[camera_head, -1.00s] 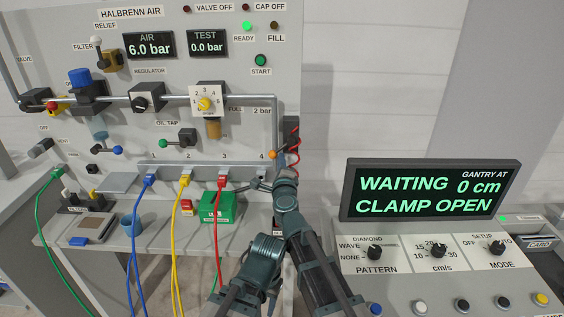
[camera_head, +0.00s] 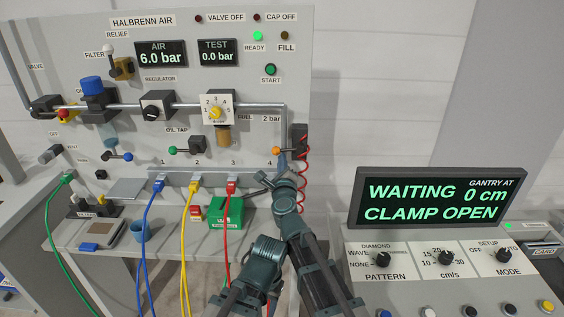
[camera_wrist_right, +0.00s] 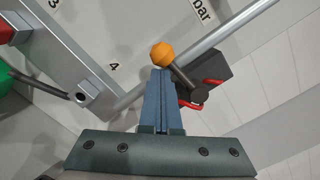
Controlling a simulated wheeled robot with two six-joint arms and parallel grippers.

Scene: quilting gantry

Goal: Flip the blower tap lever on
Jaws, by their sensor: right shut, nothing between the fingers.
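The tap lever with the orange knob (camera_head: 276,150) sticks out to the left of a dark valve block (camera_head: 299,140) at the panel's right edge, near a red coiled hose. I see no readable name on this tap. My right gripper (camera_head: 283,163) is shut and empty, just below the knob. In the right wrist view the closed fingers (camera_wrist_right: 161,80) end right under the orange knob (camera_wrist_right: 162,54), beside the dark lever stem (camera_wrist_right: 183,76). They look very close to it, but I cannot tell if they touch.
A green-knobbed oil tap (camera_head: 174,151) sits left on the panel. The outlet rail (camera_head: 215,175) with blue, yellow and red hoses runs below. A green box (camera_head: 228,212) lies on the shelf. The gantry console (camera_head: 440,200) stands at the right.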

